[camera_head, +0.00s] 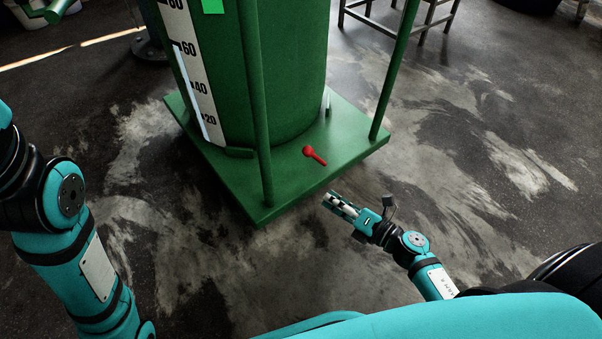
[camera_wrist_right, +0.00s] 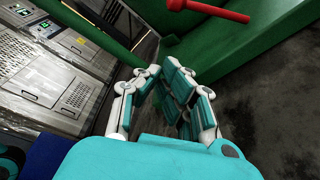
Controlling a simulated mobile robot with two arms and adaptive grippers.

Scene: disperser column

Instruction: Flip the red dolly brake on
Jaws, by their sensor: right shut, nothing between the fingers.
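The red dolly brake (camera_head: 314,155) is a small lever with a round knob, on the front of the green dolly base (camera_head: 345,155).
A green column (camera_head: 280,70) with a white level scale (camera_head: 195,75) stands on the base between green posts (camera_head: 398,70). Metal stand legs (camera_head: 425,20) are at the back right. Grey machine panels (camera_wrist_right: 60,70) show in the right wrist view. The stained floor (camera_head: 480,210) at right is clear.

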